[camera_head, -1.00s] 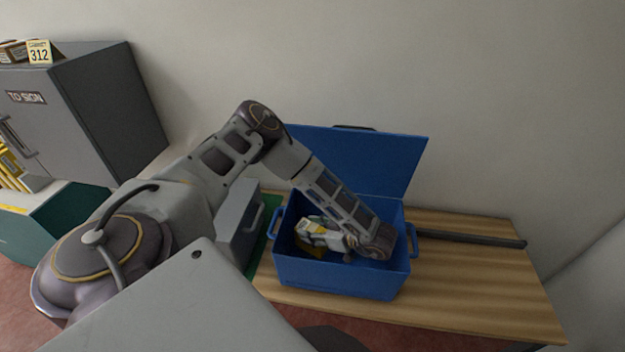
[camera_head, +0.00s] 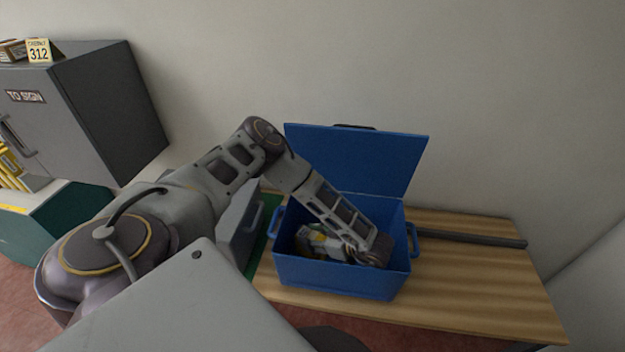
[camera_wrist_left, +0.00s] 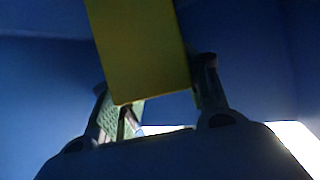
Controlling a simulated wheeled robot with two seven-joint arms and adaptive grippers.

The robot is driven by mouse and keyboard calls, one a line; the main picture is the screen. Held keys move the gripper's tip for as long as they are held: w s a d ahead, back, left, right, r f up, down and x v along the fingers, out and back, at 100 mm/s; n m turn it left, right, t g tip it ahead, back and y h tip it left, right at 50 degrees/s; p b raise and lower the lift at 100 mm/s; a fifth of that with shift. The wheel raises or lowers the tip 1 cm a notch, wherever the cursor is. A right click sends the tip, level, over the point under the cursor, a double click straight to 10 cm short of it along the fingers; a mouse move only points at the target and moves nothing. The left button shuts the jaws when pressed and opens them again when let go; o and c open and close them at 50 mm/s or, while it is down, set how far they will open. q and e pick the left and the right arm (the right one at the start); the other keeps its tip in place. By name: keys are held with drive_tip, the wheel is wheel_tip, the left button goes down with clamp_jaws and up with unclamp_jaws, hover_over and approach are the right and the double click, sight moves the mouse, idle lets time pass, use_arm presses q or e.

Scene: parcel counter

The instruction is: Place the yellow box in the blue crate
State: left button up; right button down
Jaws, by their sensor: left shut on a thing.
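The blue crate (camera_head: 340,278) stands on the wooden counter with its lid (camera_head: 355,160) raised at the back. My left arm reaches over its rim, and my left gripper (camera_head: 310,238) is down inside it. In the left wrist view the yellow box (camera_wrist_left: 140,45) sits between the fingers of my left gripper (camera_wrist_left: 155,98), which is shut on it. Blue crate walls surround it there. In the head view the yellow box is mostly hidden by the gripper and the crate's front wall. I cannot tell whether it touches the crate floor. My right gripper is not in view.
A dark bar (camera_head: 470,239) lies on the wooden counter (camera_head: 480,285) to the right of the crate. A grey cabinet (camera_head: 90,110) stands at the left, with a teal bin (camera_head: 50,225) below it. The counter right of the crate is mostly clear.

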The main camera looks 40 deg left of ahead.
use_arm(q)
drive_tip(key=shift+f, duration=0.25)
drive_tip(key=o, duration=1.2)
drive_tip(key=shift+r, duration=0.2)
drive_tip(key=shift+v, duration=3.7)
drive_tip(key=shift+d, duration=0.1)
